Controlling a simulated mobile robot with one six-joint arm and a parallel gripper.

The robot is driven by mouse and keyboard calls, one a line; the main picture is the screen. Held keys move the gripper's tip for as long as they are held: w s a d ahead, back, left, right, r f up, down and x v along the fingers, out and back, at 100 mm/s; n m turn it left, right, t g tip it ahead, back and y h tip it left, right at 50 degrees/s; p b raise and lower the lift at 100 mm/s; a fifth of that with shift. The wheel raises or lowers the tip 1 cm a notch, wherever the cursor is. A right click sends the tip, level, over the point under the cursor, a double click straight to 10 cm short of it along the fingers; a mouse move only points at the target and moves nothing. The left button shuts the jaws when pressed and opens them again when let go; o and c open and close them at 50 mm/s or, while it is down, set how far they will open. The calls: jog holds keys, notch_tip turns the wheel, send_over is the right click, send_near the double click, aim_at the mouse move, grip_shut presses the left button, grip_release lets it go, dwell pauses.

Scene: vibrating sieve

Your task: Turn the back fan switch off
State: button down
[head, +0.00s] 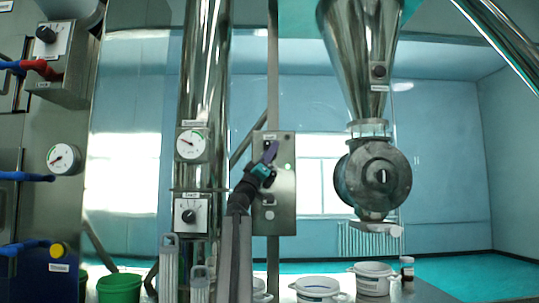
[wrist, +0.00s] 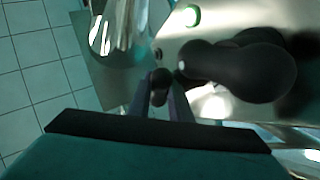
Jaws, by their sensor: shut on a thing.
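A metal control box (head: 286,215) stands in the middle of the head view, behind my arm. My gripper (head: 270,152) is at the upper part of its front face. In the wrist view my gripper (wrist: 162,92) has its two fingers on either side of a small dark knob (wrist: 160,79), closed on it. I take this knob for the fan switch; its label and exact setting cannot be read. A larger black rounded handle (wrist: 240,72) sticks out beside it on the metal panel (wrist: 215,20). In the head view the fingers mostly hide the knob.
A green ringed button (wrist: 193,16) is on the panel near the knob. To the left stands a steel column with a gauge (head: 191,145) and a dial (head: 190,215). A steel hopper with a round valve (head: 380,177) hangs at right. White tubs (head: 318,287) and a green bucket (head: 119,287) stand below.

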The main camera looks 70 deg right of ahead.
jog(key=shift+s+r, duration=0.1)
jog(key=shift+s, duration=0.15)
jog(key=c, duration=1.9)
grip_release()
jog(key=shift+s, duration=0.15)
jog(key=shift+w, duration=0.25)
jog(key=shift+w+a+f, duration=0.1)
jog(key=shift+a+f, duration=0.2)
jog(key=shift+f, duration=0.2)
jog(key=shift+v, duration=6.35)
jog(key=shift+d+r, duration=0.1)
